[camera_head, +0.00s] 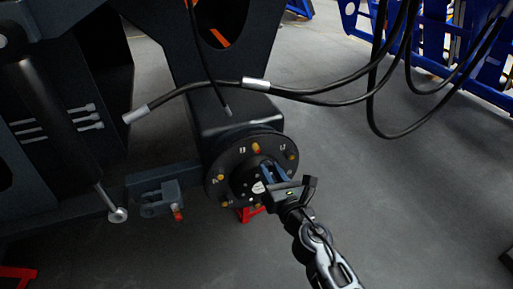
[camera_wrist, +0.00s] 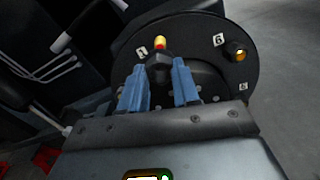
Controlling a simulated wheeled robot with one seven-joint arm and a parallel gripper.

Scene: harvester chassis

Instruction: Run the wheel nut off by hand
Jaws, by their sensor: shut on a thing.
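The dark round wheel hub (camera_head: 218,172) faces me in the middle of the head view, with several coloured studs around its rim. In the wrist view the hub (camera_wrist: 210,40) fills the top, with number labels beside the studs. My gripper (camera_head: 270,172) is at the hub face. In the wrist view its two blue fingers (camera_wrist: 160,78) stand either side of a dark wheel nut (camera_wrist: 159,66) and are shut on it. A yellow and red stud tip (camera_wrist: 160,42) shows just beyond the nut. The nut is hidden in the head view; its threads cannot be made out.
Black hoses (camera_head: 320,92) hang across the upper right, above my arm. A bracket (camera_head: 155,198) and a cylinder rod (camera_head: 105,200) lie left of the hub. A red stand (camera_head: 246,214) shows under it. Blue racks (camera_head: 420,40) stand behind.

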